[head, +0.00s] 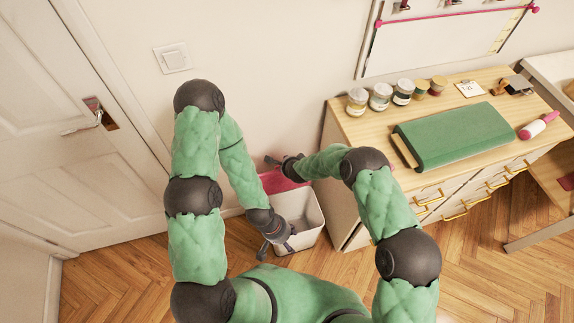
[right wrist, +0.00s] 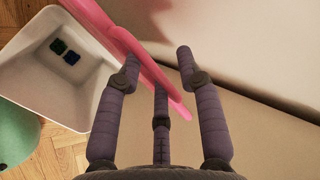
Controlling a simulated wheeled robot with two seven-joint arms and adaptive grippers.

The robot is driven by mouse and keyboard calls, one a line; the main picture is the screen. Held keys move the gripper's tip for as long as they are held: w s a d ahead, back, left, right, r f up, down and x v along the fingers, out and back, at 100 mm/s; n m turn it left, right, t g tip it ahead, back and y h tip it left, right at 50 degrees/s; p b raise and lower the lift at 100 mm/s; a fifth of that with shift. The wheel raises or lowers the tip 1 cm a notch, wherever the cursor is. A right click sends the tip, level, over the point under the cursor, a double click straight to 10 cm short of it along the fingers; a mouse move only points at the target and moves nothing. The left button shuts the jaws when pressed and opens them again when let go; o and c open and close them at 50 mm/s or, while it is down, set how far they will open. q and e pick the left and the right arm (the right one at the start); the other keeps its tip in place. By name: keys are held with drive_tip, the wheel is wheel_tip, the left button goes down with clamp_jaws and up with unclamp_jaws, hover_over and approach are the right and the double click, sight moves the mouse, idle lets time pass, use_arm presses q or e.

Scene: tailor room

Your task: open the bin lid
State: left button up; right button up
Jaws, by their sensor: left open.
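The white bin (head: 311,222) stands on the floor between the door and the cabinet. Its pink lid (head: 273,183) is raised at the back, and the bin's mouth is uncovered. In the right wrist view the lid (right wrist: 146,58) is steeply tilted and passes between the spread fingers of my right gripper (right wrist: 157,66). I cannot tell whether they touch it. In the head view my right gripper (head: 276,163) is at the lid's upper edge, partly hidden. My left gripper (head: 276,248) is open and empty at the bin's front left.
Small dark blocks (right wrist: 65,52) lie inside the bin. The wooden cabinet (head: 360,128) stands close on the right, with jars and a green case (head: 453,135) on top. The wall is right behind the lid. The door (head: 60,110) is on the left; the floor before it is clear.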

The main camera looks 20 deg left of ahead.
drive_tip(key=shift+s, duration=0.2)
drive_tip(key=v, duration=1.1)
drive_tip(key=shift+r, duration=0.35)
drive_tip(key=shift+d, duration=0.1)
drive_tip(key=s+d+f+n+g+h, duration=0.1)
drive_tip(key=s+d+f+n+g, duration=0.2)
drive_tip(key=s+d, duration=0.65)
drive_tip(key=s+d+f+n+g, duration=0.1)
drive_tip(key=s+d+f+n, duration=0.35)
drive_tip(key=d, duration=0.75)
drive_tip(key=s+d+n+g, duration=0.1)
drive_tip(key=s+d+g, duration=0.1)
drive_tip(key=s, duration=0.8)
drive_tip(key=shift+d+y, duration=0.3)
drive_tip(key=shift+d, duration=0.4)
